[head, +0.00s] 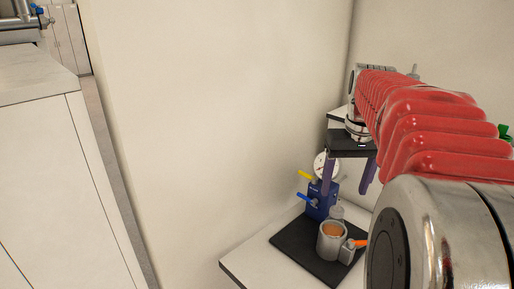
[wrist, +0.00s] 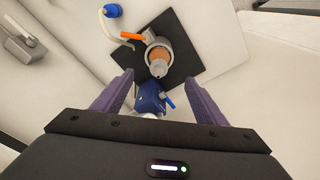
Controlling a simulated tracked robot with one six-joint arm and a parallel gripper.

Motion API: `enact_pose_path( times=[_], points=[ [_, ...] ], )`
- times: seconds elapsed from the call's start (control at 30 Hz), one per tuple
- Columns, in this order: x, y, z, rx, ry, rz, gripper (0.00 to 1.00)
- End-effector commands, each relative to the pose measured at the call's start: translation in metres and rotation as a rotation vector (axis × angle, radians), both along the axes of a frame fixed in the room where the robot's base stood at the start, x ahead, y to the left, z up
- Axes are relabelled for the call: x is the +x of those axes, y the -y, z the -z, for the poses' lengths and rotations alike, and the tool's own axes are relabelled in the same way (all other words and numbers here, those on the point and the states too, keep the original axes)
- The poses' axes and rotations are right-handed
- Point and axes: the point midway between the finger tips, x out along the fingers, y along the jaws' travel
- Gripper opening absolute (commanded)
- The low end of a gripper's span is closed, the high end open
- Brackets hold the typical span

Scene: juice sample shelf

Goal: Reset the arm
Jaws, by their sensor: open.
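My gripper (head: 348,172) is at the end of my red-sleeved arm, above a shelf with a black mat. Its two purple fingers are apart with nothing between them. In the wrist view my gripper (wrist: 148,92) also shows open. Below it stand a blue valve block (head: 319,203) with a yellow and a blue lever and a round dial gauge (head: 326,165). In front of the block is a metal cup (head: 331,243) with orange contents. The cup shows in the wrist view (wrist: 169,47) ahead of the fingers, with a clear nozzle over it.
The black mat (head: 290,241) lies on a white shelf (head: 239,264). An orange-handled valve (head: 350,246) sits right of the cup. A wall (head: 215,110) stands left of the shelf, and a white cabinet (head: 45,170) is farther left. A hose with a blue fitting (wrist: 112,10) lies near the mat.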

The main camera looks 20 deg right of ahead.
Motion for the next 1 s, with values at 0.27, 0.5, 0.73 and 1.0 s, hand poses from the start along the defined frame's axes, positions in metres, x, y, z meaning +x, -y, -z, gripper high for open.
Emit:
enact_pose_path(
  times=[0.27,0.5,0.73,1.0],
  points=[
    [0.005,0.004,0.001,-0.013,0.023,0.032,0.66],
    [-0.002,-0.006,0.036,-0.024,0.041,0.094,0.66],
    [-0.010,-0.061,0.058,-0.051,0.093,0.065,0.66],
    [-0.028,-0.136,0.078,-0.075,0.171,-0.033,0.66]
  ],
)
